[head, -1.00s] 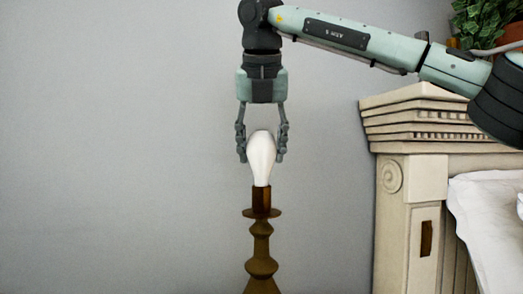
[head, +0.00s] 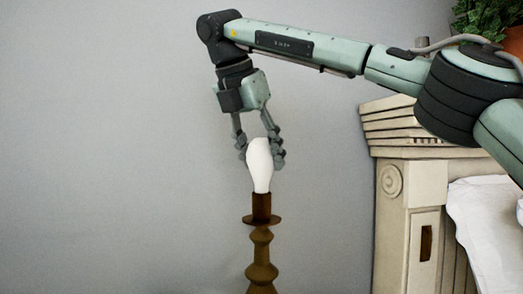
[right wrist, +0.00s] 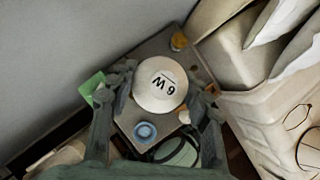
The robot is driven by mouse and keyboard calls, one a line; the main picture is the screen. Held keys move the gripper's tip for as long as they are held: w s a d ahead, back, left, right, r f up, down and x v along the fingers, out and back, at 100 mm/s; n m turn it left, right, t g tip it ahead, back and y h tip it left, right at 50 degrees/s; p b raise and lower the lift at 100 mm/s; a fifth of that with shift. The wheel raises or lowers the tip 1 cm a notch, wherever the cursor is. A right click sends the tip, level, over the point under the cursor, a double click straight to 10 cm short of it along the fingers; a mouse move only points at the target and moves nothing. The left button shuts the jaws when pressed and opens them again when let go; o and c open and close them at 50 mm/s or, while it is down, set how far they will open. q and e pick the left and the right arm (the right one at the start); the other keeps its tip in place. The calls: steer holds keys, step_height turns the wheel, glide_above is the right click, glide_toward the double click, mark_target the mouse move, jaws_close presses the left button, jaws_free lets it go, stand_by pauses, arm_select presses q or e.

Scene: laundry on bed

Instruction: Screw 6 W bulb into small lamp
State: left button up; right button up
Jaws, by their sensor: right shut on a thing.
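The white bulb (head: 260,164) stands upright on the socket of the brown small lamp (head: 261,246) in the head view. In the right wrist view the bulb (right wrist: 160,84) shows its rounded top with the mark "6 W". My left gripper is not in view.
A carved cream headboard (head: 400,165) with white bedding (head: 487,220) stands to the right. A plant (head: 485,20) is at the top right. Below the bulb, the right wrist view shows a grey surface with a blue round item (right wrist: 145,132) and an orange-capped item (right wrist: 179,41). The wall side is clear.

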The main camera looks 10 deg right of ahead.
steer(key=shift+r+m+g+h+p, duration=0.25)
steer(key=shift+m+g+p, duration=0.4)
steer(key=shift+m, duration=0.55)
steer(key=shift+f+m, duration=0.25)
steer(key=shift+m, duration=0.15)
steer(key=shift+h, duration=0.25)
steer(key=shift+m, duration=0.3)
steer(key=shift+m+g+h, duration=0.3)
steer(key=shift+m+g, duration=0.65)
steer(key=shift+m, duration=0.65)
